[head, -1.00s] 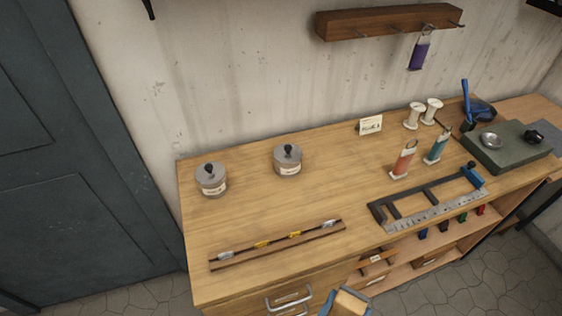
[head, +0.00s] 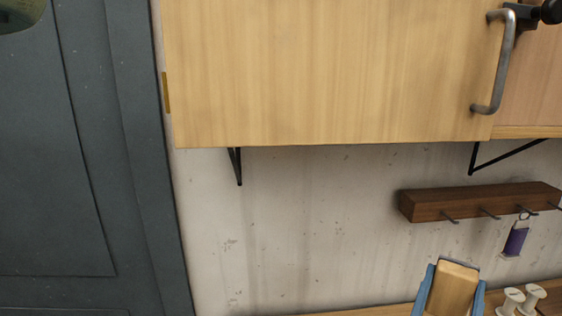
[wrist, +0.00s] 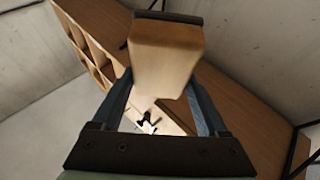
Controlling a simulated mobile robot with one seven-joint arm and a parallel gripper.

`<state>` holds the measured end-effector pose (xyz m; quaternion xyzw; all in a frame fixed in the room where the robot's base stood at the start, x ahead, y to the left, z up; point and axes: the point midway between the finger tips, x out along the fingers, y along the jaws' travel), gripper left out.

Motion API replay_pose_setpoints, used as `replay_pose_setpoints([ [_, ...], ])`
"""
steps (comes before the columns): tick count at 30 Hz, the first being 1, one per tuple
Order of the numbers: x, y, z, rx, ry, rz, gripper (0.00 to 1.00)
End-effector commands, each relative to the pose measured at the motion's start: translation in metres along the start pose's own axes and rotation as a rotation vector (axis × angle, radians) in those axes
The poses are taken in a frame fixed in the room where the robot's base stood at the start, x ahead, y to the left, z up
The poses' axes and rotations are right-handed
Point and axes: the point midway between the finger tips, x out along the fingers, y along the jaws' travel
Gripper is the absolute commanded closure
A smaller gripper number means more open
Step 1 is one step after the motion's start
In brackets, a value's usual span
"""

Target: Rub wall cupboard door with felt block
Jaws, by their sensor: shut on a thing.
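The wall cupboard door (head: 330,70) is a pale wood panel in the upper part of the head view, shut, with a grey bar handle (head: 493,65) at its right and a brass hinge at its left edge. My gripper (head: 449,290) is at the bottom of the head view, below the cupboard and apart from the door. Its blue fingers are shut on the felt block (head: 454,287), a light wooden block with a dark layer at its far edge. In the wrist view the felt block (wrist: 165,50) sits between the fingertips.
A brown hook rail (head: 480,203) with a purple-tagged item (head: 515,237) hangs on the wall right of centre. Black brackets (head: 235,165) show under the cupboard. White spools (head: 522,299) stand at bottom right. The wall below the door's left part is clear.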

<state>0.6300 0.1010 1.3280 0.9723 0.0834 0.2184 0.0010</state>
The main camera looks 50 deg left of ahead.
Motion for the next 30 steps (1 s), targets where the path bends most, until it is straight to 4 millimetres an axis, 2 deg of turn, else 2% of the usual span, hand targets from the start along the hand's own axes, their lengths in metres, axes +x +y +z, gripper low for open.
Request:
replay_pose_setpoints([
  [3, 0.01, -0.001, -0.018, 0.006, 0.007, -0.009, 0.84],
  [11, 0.027, -0.008, -0.05, 0.02, 0.012, -0.037, 0.84],
  [19, 0.045, -0.017, -0.095, 0.038, 0.02, -0.071, 0.84],
  [23, 0.056, -0.022, -0.133, 0.051, 0.03, -0.096, 0.84],
  [28, 0.065, -0.031, -0.194, 0.073, 0.041, -0.135, 0.84],
  [30, 0.063, -0.043, -0.215, 0.097, 0.044, -0.184, 0.84],
])
